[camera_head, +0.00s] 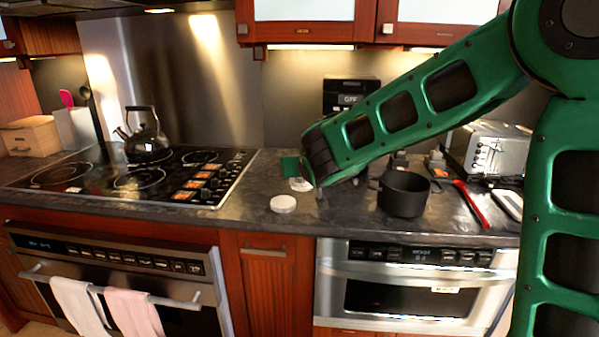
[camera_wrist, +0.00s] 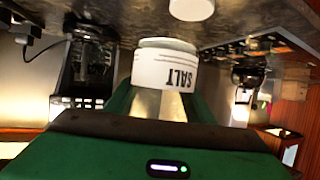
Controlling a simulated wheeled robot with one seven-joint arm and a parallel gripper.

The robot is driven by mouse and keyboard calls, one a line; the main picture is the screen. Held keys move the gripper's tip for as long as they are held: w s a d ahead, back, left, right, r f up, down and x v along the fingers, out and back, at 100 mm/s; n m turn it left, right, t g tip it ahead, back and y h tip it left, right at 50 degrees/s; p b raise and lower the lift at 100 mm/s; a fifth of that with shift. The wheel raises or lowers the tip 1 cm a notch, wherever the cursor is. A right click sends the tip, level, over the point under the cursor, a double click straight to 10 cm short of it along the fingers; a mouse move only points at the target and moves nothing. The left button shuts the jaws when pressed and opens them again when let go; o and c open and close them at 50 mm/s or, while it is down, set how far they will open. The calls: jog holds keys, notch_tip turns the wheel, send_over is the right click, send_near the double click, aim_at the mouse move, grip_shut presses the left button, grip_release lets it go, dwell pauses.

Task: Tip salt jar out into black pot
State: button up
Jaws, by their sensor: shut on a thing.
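The white salt jar (camera_head: 300,184) is mostly hidden behind my gripper in the head view. In the wrist view, which is upside down, the salt jar (camera_wrist: 165,68) shows its SALT label inverted, so it stands about upright. My gripper (camera_head: 305,176) is shut on the jar; the fingers (camera_wrist: 160,103) clasp it in the wrist view. I cannot tell whether its base touches the counter. The black pot (camera_head: 404,196) stands on the counter to the right of my gripper, and its inside is mostly hidden.
A round white lid (camera_head: 283,204) lies on the counter (camera_head: 245,210) in front of the jar. Behind stands a black coffee machine (camera_head: 345,92). A toaster (camera_head: 490,148) and a red-handled item (camera_head: 472,203) are right of the pot. A kettle (camera_head: 144,133) sits on the stove at left.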

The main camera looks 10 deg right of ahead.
jog(key=w+d+r+m+g+h, duration=0.1)
jog(key=d+m+h, duration=0.1)
jog(key=d, duration=1)
jog(key=w+d+r+m+h, duration=0.1)
jog(key=w+d+m+h, duration=0.1)
jog(key=d, duration=1)
jog(key=m+h, duration=0.1)
jog(key=m, duration=0.1)
jog(key=shift+w+r+m+g+h, duration=0.2)
jog(key=shift+m+g+h, duration=0.1)
jog(key=shift+g, duration=0.1)
jog(key=shift+f, duration=0.15)
notch_tip(320, 180, down, 3)
jog(key=shift+s+r, duration=0.1)
jog(key=shift+d+r+m, duration=0.15)
jog(key=shift+d+m, duration=0.15)
